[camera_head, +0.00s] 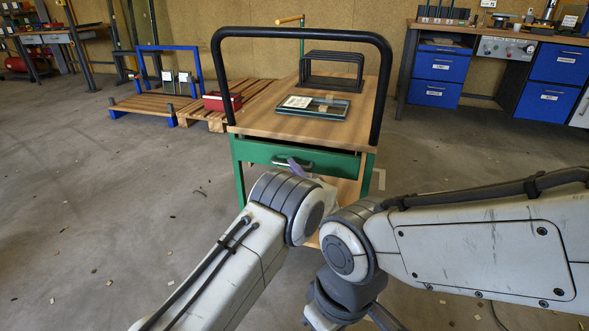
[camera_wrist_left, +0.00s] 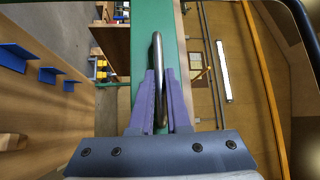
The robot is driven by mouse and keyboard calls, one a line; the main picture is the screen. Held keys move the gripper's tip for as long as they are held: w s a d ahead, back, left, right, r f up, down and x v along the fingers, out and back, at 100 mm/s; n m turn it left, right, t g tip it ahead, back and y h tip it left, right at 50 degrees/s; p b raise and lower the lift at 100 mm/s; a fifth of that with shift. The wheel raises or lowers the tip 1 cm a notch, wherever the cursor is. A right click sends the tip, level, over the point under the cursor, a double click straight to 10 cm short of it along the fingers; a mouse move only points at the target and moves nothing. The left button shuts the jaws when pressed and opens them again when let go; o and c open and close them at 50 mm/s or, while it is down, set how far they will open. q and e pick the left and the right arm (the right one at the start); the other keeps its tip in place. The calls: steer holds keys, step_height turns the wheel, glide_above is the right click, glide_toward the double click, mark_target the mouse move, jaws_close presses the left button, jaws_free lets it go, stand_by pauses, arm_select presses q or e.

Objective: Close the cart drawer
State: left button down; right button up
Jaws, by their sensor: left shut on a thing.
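The cart has a wooden top (camera_head: 270,120), a black tubular rail and a green drawer front (camera_head: 258,153) below the top. The drawer's metal handle (camera_head: 306,164) is partly behind my left gripper (camera_head: 293,165), whose purple finger shows at the handle. In the left wrist view the two purple fingers of the left gripper (camera_wrist_left: 160,76) stand on either side of the curved handle (camera_wrist_left: 157,48) and are shut on it. The green drawer front (camera_wrist_left: 140,30) runs alongside. I cannot tell exactly how far out the drawer is. My right arm shows at the right, but its gripper is out of view.
A glass-topped frame (camera_head: 315,108) and a black wire rack (camera_head: 332,70) are on the cart top. A pallet with a red box (camera_head: 222,101) lies left of the cart. A workbench with blue drawers (camera_head: 437,66) stands at the back right. The left floor is open.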

arm_select(q)
steer(key=shift+d, duration=0.25)
stand_by(0.6)
